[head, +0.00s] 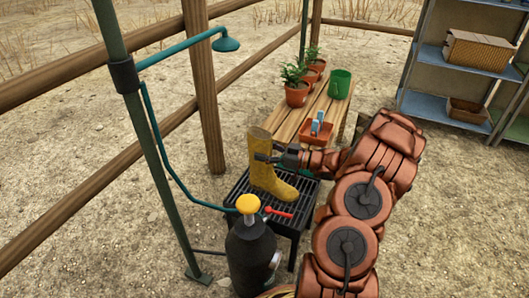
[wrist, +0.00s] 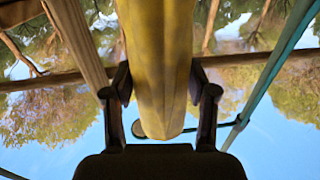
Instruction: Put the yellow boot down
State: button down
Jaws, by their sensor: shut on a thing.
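The yellow boot (head: 264,165) stands upright at the black slatted grate table (head: 240,197) in the head view, its toe pointing right. Its sole appears at the height of the slats, but I cannot tell whether it touches them. My gripper (head: 264,158) is shut on the boot's shaft, coming from the right. In the wrist view the boot (wrist: 158,70) fills the middle between the two dark fingers, which press on its sides. The far side of the boot is hidden.
A red-handled tool or lever (head: 279,212) is near the grate's front edge. A black cylinder with a yellow knob (head: 250,245) stands in front. Behind is a wooden bench (head: 290,126) with potted plants, a green bucket (head: 340,84) and an orange tray (head: 317,133). A green shower pole (head: 150,140) rises at left.

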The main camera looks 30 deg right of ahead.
jog(key=shift+c, duration=1.6)
grip_release()
jog(key=shift+f, duration=0.1)
jog(key=shift+s+d+p, duration=0.3)
jog(key=shift+s+d, duration=0.1)
jog(key=shift+s, duration=0.05)
jog(key=p+v, duration=0.4)
jog(key=v, duration=0.7)
